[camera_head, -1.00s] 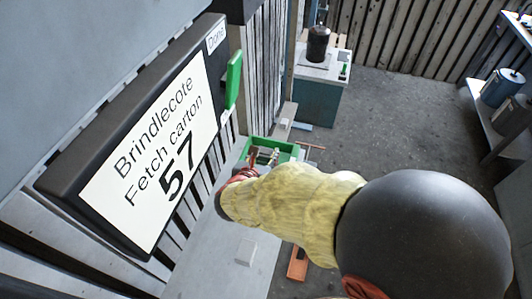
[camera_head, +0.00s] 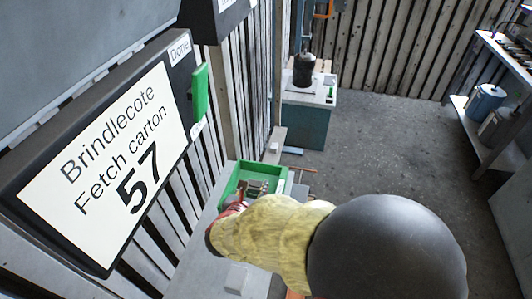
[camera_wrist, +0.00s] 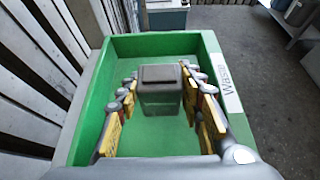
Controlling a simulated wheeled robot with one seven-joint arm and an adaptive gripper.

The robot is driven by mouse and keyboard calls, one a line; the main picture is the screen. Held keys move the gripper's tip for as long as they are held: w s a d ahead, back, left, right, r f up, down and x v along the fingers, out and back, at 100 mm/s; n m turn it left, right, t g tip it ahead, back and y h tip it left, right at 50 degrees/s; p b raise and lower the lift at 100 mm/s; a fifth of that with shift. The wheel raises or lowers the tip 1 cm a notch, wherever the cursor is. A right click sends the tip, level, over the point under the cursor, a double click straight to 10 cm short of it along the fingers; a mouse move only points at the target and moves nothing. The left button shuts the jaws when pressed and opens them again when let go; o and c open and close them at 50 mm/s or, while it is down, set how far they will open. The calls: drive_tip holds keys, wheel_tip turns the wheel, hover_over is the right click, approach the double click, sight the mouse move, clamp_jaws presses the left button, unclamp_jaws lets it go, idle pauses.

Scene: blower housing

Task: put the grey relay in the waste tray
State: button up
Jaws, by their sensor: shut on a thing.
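The grey relay (camera_wrist: 161,92) is a dark grey block between my gripper's fingers in the wrist view. My gripper (camera_wrist: 160,80) is shut on it, with a yellow-padded finger at each side. The waste tray (camera_wrist: 65,145) is a green, open box with a white "Waste" label on its right wall. The relay is within the tray's outline, over its green floor. I cannot tell whether it touches the floor. In the head view, my gripper (camera_head: 245,190) reaches into the green tray (camera_head: 226,181), and my yellow-sleeved arm covers the near part.
The tray stands on a narrow grey ledge beside a slatted wall. A pale block (camera_head: 237,276) lies on the ledge nearer me. A black-framed sign (camera_head: 100,165) with a green lever (camera_head: 200,95) hangs at left. A teal cabinet (camera_head: 303,125) stands behind; open floor lies right.

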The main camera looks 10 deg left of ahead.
drive_tip(key=o, duration=0.9)
drive_tip(key=shift+w+f, duration=0.1)
drive_tip(key=shift+f, duration=0.05)
drive_tip(key=shift+c, duration=0.2)
drive_tip(key=o, duration=0.4)
drive_tip(key=shift+w+d, duration=0.1)
drive_tip(key=shift+w, duration=0.1)
drive_tip(key=shift+c, duration=0.2)
drive_tip(key=shift+w+r+p, duration=0.1)
drive_tip(key=shift+r+p, duration=0.3)
drive_tip(key=shift+p, duration=0.5)
drive_tip(key=a+p+v, duration=0.1)
drive_tip(key=p+v, duration=0.1)
drive_tip(key=v, duration=1)
drive_tip(key=shift+w, duration=0.1)
